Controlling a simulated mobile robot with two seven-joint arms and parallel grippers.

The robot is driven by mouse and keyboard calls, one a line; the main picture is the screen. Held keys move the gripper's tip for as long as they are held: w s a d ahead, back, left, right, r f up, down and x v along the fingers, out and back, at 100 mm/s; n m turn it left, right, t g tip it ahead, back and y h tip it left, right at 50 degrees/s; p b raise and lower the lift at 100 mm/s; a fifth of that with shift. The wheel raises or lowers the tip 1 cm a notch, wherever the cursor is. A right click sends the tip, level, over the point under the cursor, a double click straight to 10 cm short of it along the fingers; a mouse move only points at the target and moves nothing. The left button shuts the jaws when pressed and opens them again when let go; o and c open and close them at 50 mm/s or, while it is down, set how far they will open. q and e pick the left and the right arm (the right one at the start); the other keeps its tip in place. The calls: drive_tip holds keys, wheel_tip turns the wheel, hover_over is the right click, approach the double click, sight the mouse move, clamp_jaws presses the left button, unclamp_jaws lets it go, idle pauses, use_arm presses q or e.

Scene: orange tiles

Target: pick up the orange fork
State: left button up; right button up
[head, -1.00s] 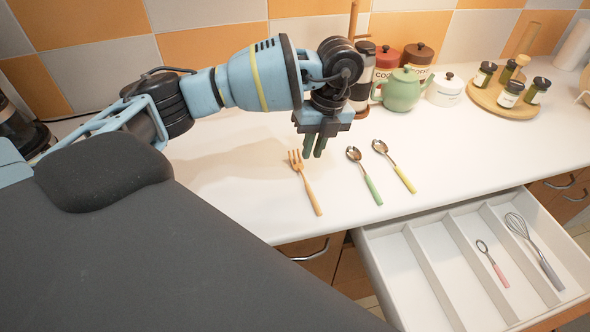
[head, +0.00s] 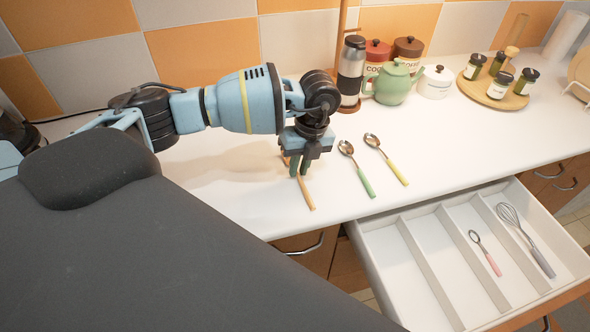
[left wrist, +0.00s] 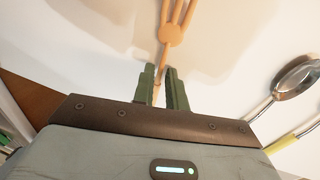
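The orange fork (head: 308,195) lies on the white counter. In the head view my left gripper (head: 299,173) hides part of it, and the lower handle shows below the fingers. In the left wrist view the fork's head (left wrist: 172,32) lies beyond the fingertips, with the tines cut off by the top edge. My left gripper (left wrist: 160,70) points down over the fork. Its two green fingers stand apart, one on each side of the handle, with a narrow gap between them. I cannot tell how high the fingertips are above the counter. My right gripper is not in view.
Right of the fork lie a green-handled spoon (head: 357,170) and a yellow-handled spoon (head: 386,160). A coffee press (head: 350,75), teapot (head: 392,84) and jars stand at the back.

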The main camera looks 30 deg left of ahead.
sight(298, 175)
use_arm(q)
drive_tip(key=shift+f, duration=0.1)
clamp_jaws()
